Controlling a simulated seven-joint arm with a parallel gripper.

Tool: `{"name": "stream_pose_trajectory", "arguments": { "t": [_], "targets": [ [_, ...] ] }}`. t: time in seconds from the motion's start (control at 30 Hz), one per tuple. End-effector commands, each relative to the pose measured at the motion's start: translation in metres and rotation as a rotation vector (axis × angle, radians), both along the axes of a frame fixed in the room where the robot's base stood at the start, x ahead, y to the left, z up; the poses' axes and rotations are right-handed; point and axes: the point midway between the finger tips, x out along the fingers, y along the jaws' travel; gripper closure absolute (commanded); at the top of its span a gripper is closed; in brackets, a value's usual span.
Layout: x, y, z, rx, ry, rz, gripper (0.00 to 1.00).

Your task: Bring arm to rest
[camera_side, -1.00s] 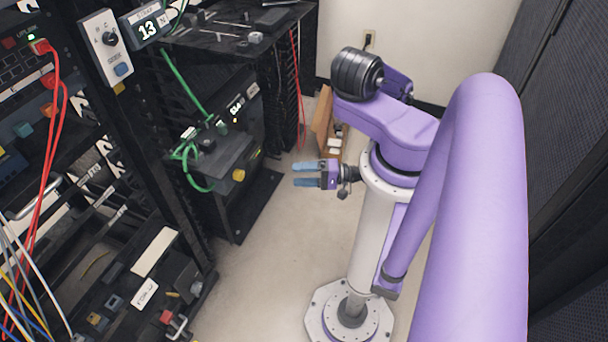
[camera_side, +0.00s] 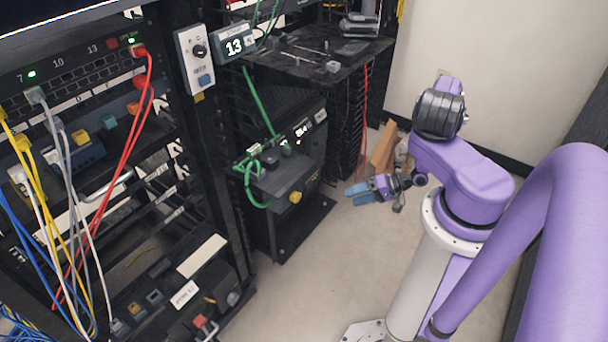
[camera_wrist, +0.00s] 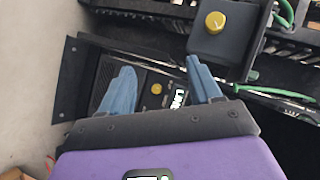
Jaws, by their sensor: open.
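My gripper (camera_side: 358,193) is over the floor to the right of the rack in the side view, with its blue fingers pointing left toward the rack. In the wrist view my gripper (camera_wrist: 160,88) shows two blue fingers spread apart with nothing between them. The fingers are clear of the rack and hold no cable. My purple arm is folded beside its white column.
The rack (camera_side: 209,135) fills the left, with red, yellow, blue, white and green cables hanging from it. A dark box with a yellow knob (camera_side: 295,197) sticks out near my gripper. A brown carton (camera_side: 384,147) stands behind it. Pale floor (camera_side: 320,255) lies free between.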

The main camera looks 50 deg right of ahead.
Motion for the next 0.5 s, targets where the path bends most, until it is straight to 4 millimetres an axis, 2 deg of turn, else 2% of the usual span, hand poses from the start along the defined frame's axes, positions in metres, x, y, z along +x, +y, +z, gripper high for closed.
{"name": "stream_pose_trajectory", "arguments": {
  "t": [0.2,0.5],
  "targets": [
    [0.029,-0.02,0.003,-0.212,0.125,0.153,0.37],
    [0.069,-0.026,0.023,-0.484,0.259,0.356,0.37]
  ]
}}
